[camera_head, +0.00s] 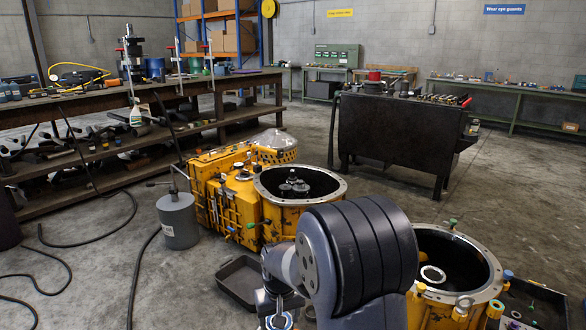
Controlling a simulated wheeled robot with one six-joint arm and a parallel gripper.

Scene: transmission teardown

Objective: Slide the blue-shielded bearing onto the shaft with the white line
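My arm reaches down at the bottom middle, and its lower end with my gripper (279,305) is cut by the bottom edge. A ring with a blue face (279,321) shows right at that end; it may be the blue-shielded bearing, but I cannot tell whether it is gripped. Grey shafts (292,186) stand upright inside the open round mouth of the yellow transmission housing (268,218), behind and above my gripper. No white line can be made out on them at this size.
A second open yellow housing (480,250) stands at the right, with a pale ring (433,275) inside, partly behind my arm. A black tray (239,280) and a grey canister (179,219) are on the floor at left. Hoses cross the left floor. A long bench (130,95) stands behind.

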